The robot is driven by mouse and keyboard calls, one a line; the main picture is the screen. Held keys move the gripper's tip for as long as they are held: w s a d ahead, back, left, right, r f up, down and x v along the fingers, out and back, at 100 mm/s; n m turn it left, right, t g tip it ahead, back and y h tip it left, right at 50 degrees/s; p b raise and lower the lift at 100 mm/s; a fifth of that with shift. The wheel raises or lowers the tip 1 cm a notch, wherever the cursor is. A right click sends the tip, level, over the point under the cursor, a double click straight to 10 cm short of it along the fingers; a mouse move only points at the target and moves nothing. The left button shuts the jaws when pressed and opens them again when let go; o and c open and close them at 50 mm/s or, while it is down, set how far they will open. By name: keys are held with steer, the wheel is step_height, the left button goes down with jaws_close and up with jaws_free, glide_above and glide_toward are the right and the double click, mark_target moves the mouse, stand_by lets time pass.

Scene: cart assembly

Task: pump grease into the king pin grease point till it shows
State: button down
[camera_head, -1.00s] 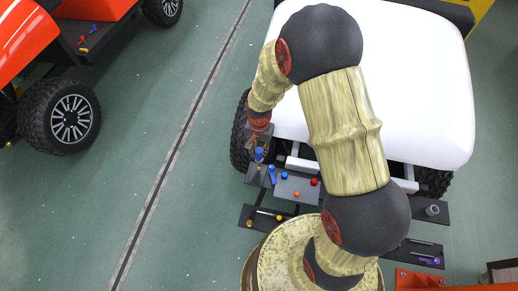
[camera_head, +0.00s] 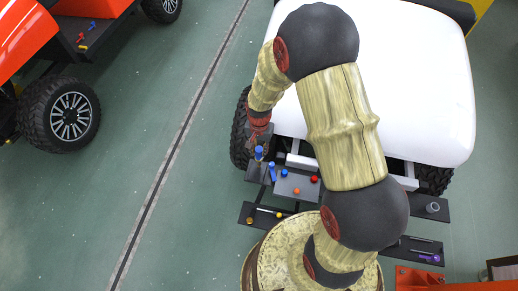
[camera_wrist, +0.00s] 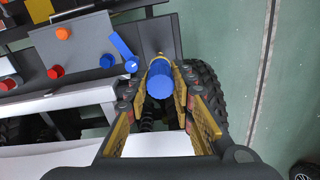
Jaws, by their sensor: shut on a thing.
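My gripper (camera_head: 259,140) is at the front left corner of the white-bodied cart (camera_head: 420,70), beside its front wheel. In the wrist view my gripper (camera_wrist: 161,74) has its yellow fingers on both sides of a blue cylinder (camera_wrist: 160,86), shut on it. The cylinder stands with its round blue end toward the wrist camera. In the head view the blue piece (camera_head: 258,152) shows just below the fingers. I cannot make out the king pin grease point or any grease; the fingers and cylinder cover the area behind them.
A black tyre (camera_wrist: 206,84) is close to the right finger. A grey panel (camera_wrist: 88,44) with red, orange and blue knobs and a blue lever (camera_wrist: 124,52) lie to the left. A dark coil spring (camera_wrist: 147,121) is below.

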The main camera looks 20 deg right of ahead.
steer(key=shift+f+b, duration=0.6)
steer(key=shift+f, duration=0.55)
stand_by(1.4)
steer(key=shift+r+p, duration=0.2)
steer(key=shift+p, duration=0.1)
stand_by(0.9)
steer(key=shift+f, duration=0.2)
stand_by(2.1)
steer(key=shift+r+p, duration=0.2)
steer(key=shift+p, duration=0.35)
stand_by(1.4)
